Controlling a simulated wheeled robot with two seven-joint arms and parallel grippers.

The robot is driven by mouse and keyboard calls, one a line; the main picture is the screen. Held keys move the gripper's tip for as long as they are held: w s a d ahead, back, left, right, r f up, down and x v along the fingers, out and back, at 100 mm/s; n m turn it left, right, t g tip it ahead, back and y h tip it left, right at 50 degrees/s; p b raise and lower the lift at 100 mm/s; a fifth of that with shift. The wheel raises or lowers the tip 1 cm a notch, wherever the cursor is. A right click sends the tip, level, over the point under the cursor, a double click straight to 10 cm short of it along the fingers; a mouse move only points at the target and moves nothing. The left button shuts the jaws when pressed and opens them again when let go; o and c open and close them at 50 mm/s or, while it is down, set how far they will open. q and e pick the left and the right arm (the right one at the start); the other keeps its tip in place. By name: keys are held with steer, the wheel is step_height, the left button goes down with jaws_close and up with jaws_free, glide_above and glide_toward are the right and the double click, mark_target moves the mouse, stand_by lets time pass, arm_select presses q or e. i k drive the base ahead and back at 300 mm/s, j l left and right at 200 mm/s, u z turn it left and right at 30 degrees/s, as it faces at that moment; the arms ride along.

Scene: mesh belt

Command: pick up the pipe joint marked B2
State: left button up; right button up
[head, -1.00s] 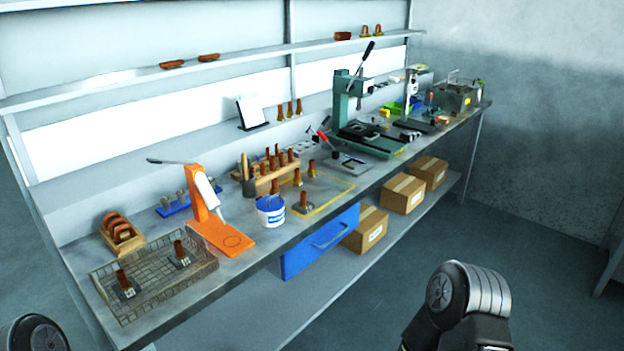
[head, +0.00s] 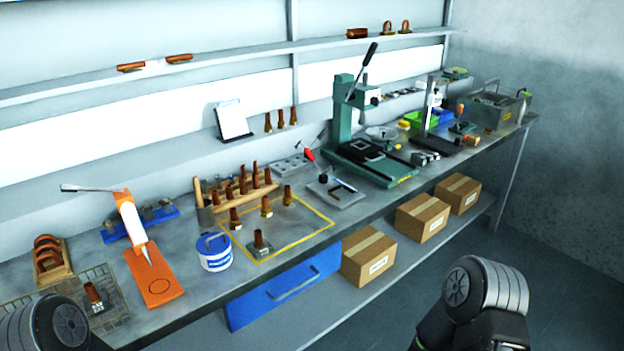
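Several copper pipe joints stand on the bench; no marking is legible, so I cannot tell which is B2. One joint (head: 260,240) on a grey metal base stands inside a yellow outline, with others (head: 235,219), (head: 266,207) and (head: 287,196) near it. Another joint (head: 93,294) stands in the wire mesh basket (head: 108,319) at the lower left. More copper pieces stand in a wooden rack (head: 222,205) and by the back wall (head: 280,119). Only rounded black parts of my arms show at the bottom, the left one covering part of the basket. Neither gripper is in view.
A white-and-blue tub (head: 214,256) stands near the front edge, right of an orange stand (head: 155,283). A green press (head: 345,125) stands farther along the bench. A blue drawer (head: 270,300) and cardboard boxes (head: 368,261) are below. Floor is free at right.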

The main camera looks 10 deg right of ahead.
mark_target(287, 200)
steer(key=i+l, duration=0.15)
steer(key=l, duration=0.2)
steer(key=i+l+u, duration=0.1)
steer(key=l, duration=0.3)
steer(key=i+l, duration=0.2)
steer(key=l, duration=0.15)
steer(key=i+l+u, duration=0.1)
steer(key=l, duration=0.3)
steer(key=i+l, duration=0.15)
steer(key=l, duration=0.25)
steer(key=i+l+u, duration=0.1)
steer(key=l, duration=0.3)
steer(key=i+l, duration=0.15)
steer(key=l, duration=0.25)
steer(key=i+l, duration=0.1)
steer(key=l, duration=0.3)
steer(key=u, duration=0.05)
